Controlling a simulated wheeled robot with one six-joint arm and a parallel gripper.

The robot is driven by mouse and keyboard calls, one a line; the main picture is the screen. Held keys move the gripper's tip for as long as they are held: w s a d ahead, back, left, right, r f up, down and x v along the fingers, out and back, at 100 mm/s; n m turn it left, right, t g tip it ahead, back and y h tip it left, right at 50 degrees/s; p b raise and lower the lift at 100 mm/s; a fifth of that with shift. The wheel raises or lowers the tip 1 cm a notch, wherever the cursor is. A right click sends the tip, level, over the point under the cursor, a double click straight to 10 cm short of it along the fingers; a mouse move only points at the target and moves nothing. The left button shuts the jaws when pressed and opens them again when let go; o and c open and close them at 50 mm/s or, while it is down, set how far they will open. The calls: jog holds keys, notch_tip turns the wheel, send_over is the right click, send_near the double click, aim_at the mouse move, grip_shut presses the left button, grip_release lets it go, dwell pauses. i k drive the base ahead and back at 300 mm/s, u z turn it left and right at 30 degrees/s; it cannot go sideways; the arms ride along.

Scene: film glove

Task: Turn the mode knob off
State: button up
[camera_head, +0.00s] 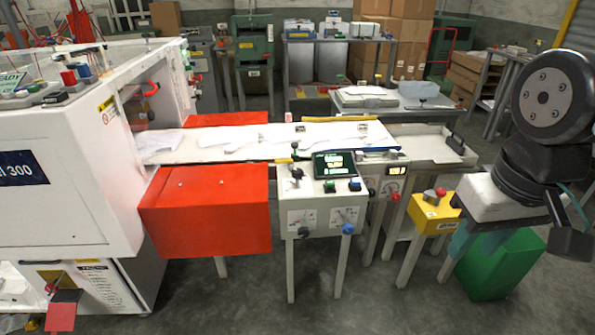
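A white control box (321,200) on legs stands in the middle of the head view. Its front has a black knob (303,232) at lower left and a blue knob (348,229) at lower right, each under a small printed label. The labels are too small to read, so I cannot tell which is the mode knob or how it is set. My gripper (478,242) hangs at the right, apart from the box and touching none of its knobs. Its teal fingers show partly against the green bin; their opening is unclear.
A yellow box (433,213) with a red button stands between my gripper and the control box. A green bin (500,265) is below my gripper. A red cover (208,212) and a large white machine (65,185) are at left. The floor in front is clear.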

aim_at(298, 174)
jog(key=k, duration=0.6)
jog(key=u, duration=0.65)
jog(key=i, duration=1.55)
jog(key=z, duration=0.65)
